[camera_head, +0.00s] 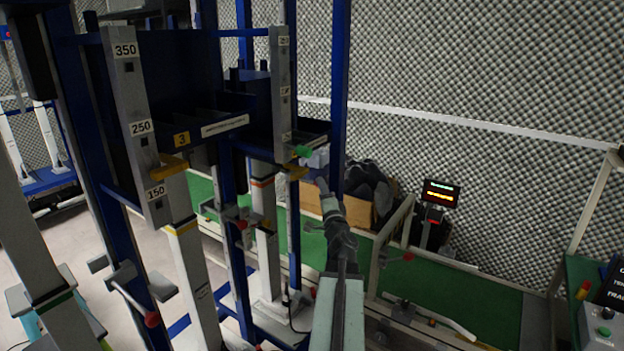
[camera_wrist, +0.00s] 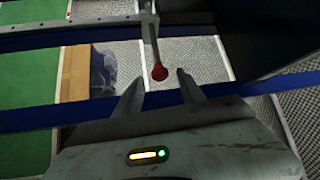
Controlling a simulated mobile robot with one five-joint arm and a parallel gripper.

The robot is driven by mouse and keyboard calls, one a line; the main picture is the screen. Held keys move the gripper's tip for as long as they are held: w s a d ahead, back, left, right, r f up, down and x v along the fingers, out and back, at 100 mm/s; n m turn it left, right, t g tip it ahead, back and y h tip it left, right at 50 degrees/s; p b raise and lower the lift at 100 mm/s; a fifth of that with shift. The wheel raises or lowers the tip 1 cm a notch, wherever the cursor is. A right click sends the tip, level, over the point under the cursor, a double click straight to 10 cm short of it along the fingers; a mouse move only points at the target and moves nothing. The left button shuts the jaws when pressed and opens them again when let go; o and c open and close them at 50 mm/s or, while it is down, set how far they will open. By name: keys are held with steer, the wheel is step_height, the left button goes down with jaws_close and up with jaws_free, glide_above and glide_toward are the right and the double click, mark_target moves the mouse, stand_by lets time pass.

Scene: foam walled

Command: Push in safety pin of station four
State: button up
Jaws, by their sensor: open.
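In the wrist view a red ball knob (camera_wrist: 159,72) on the end of a grey rod (camera_wrist: 150,35) hangs between the tips of my gripper (camera_wrist: 160,82). The two fingers are open, one on each side of the knob, with gaps visible; I cannot tell how deep the knob sits between them. In the head view my gripper (camera_head: 323,188) is at the end of my arm, close to a blue upright post (camera_head: 340,100). The knob at its tips cannot be made out there.
Blue frames with grey scale columns (camera_head: 140,120) fill the left side. A lit display (camera_head: 440,193) stands by the foam wall (camera_head: 480,70). Green flooring (camera_head: 460,310) lies right of my arm.

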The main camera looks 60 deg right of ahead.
steer(key=p+x, duration=0.1)
steer(key=x, duration=0.6)
steer(key=shift+a, duration=0.1)
steer(key=shift+c, duration=0.3)
jaws_close()
stand_by(0.8)
